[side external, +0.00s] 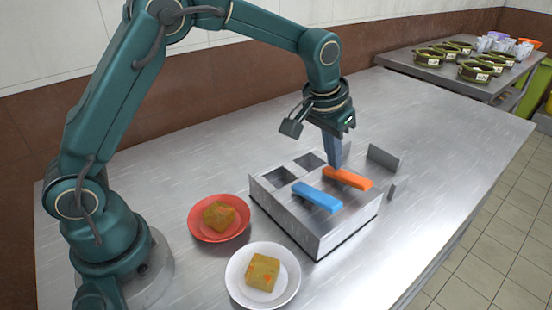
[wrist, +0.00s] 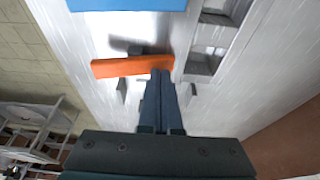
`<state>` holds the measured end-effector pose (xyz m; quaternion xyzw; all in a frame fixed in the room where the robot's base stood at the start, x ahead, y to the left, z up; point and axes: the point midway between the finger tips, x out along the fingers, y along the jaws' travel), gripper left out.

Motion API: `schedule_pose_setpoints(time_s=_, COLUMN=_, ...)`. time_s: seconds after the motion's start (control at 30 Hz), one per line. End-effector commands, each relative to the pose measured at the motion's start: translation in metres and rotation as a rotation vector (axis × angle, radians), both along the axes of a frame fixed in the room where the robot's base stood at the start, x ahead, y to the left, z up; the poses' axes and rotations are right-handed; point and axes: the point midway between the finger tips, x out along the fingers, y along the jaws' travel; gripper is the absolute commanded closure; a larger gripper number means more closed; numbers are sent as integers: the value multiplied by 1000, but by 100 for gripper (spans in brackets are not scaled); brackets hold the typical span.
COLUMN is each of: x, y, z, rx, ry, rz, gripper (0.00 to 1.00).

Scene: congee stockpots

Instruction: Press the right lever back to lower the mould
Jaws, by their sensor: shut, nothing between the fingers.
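A grey metal box (side external: 318,236) with two square openings in its top stands on the steel table. It carries a blue lever (side external: 317,197) and, to the right and farther back, an orange lever (side external: 350,180). My gripper (side external: 333,166) is shut and empty, pointing down at the left end of the orange lever. In the wrist view the closed fingertips (wrist: 161,76) overlap the right end of the orange lever (wrist: 122,67); I cannot tell whether they touch. The blue lever (wrist: 125,4) shows at the top edge there. I cannot make out a mould.
A red plate (side external: 198,232) and a white plate (side external: 240,290), each with a yellowish block, stand left and in front of the box. An upright metal plate (side external: 384,160) is behind it. A far table (side external: 425,67) holds several green pots.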

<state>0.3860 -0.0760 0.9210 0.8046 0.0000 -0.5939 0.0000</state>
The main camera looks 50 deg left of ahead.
Motion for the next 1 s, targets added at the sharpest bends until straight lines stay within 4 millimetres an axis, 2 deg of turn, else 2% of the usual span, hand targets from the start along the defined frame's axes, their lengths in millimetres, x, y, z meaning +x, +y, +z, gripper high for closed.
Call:
schedule_pose_setpoints(time_s=0.27, x=1, y=0, z=5, rx=0, ry=-4, rz=0, gripper=100)
schedule_pose_setpoints(time_s=1.0, x=1, y=0, z=61, rx=-1, ry=-4, rz=0, gripper=100)
